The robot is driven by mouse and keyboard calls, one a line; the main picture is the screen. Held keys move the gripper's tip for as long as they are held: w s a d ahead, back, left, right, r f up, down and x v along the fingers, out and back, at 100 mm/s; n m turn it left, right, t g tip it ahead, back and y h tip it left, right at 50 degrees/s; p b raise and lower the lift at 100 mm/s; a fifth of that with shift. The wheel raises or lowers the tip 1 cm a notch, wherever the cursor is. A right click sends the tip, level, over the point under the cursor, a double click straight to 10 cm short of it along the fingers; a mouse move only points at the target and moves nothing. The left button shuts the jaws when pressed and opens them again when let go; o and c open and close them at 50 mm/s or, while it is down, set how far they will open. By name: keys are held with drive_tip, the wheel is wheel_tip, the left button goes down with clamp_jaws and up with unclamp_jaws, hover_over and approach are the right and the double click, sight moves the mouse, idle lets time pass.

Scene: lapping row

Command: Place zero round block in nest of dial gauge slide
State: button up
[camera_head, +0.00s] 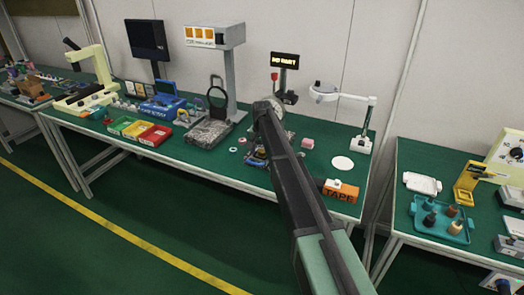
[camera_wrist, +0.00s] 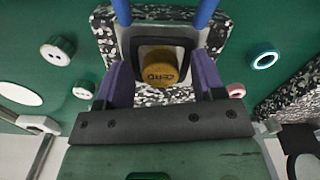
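The zero round block (camera_wrist: 160,68) is a yellow-brown disc with dark lettering on top. In the wrist view it shows inside the dark square opening of a grey nest frame (camera_wrist: 133,42); how deep it sits I cannot tell. The frame belongs to the dial gauge slide, with two blue rods (camera_wrist: 203,12) and a black-and-white speckled base (camera_wrist: 108,30). My gripper (camera_wrist: 161,80) has purple fingers spread wide, with gaps to the block on both sides. In the head view my arm hides the gripper, the block and most of the gauge station.
A sign (camera_head: 285,60) reading "NO PART" stands behind the station. A pink block (camera_head: 307,143), a white disc (camera_head: 342,163) and an orange tape box (camera_head: 340,190) lie to the right. A ring magnifier (camera_head: 325,92) stands behind them. Red, yellow and green bins (camera_head: 154,135) are left.

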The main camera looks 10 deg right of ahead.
sight(262, 151)
drive_tip(key=shift+r, duration=0.1)
wheel_tip(262, 151, up, 12)
drive_tip(key=r+p, duration=0.1)
drive_tip(key=p, duration=1.2)
drive_tip(key=s+n, duration=0.4)
drive_tip(key=s, duration=3.6)
drive_tip(key=shift+f+n+b, duration=0.3)
drive_tip(key=shift+f, duration=0.1)
drive_tip(key=shift+w, duration=0.1)
